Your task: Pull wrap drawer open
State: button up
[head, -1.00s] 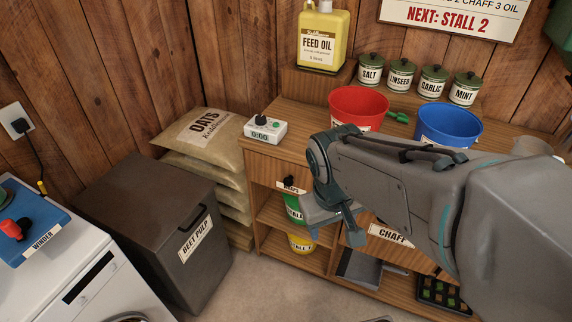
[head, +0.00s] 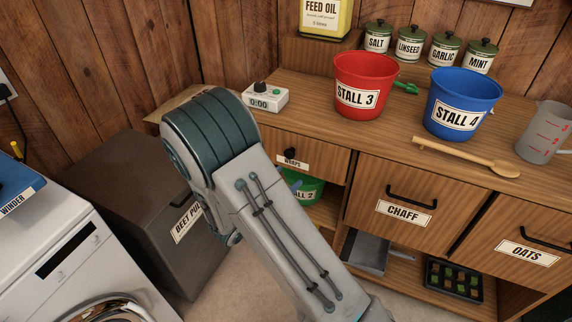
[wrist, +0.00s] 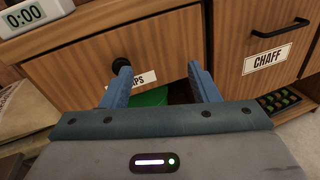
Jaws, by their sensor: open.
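The wraps drawer (head: 325,158) is the small wooden drawer under the left end of the counter; its front looks shut. Its round dark knob (head: 290,152) sits above a white label, partly readable. In the wrist view the knob (wrist: 121,62) shows just beyond the tip of the left finger, and the left finger hides part of the label (wrist: 146,78). My gripper (wrist: 158,66) is open and empty in front of the drawer, its two blue fingers spread, with the knob not between them. In the head view my arm hides most of the gripper.
The chaff drawer (head: 380,192) with a bar handle is to the right. A green bucket (head: 309,190) stands on the shelf below. A timer (head: 265,97), red bucket (head: 364,82) and blue bucket (head: 462,103) stand on the counter. The beet pulp bin (head: 120,190) is at left.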

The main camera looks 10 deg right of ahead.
jog(key=w+a+f+n+t+y, duration=0.2)
jog(key=a+f+n+t, duration=0.1)
jog(key=a+f+n, duration=0.15)
jog(key=b, duration=0.1)
send_near(288, 154)
jog(key=x, duration=0.8)
jog(key=shift+d, duration=0.2)
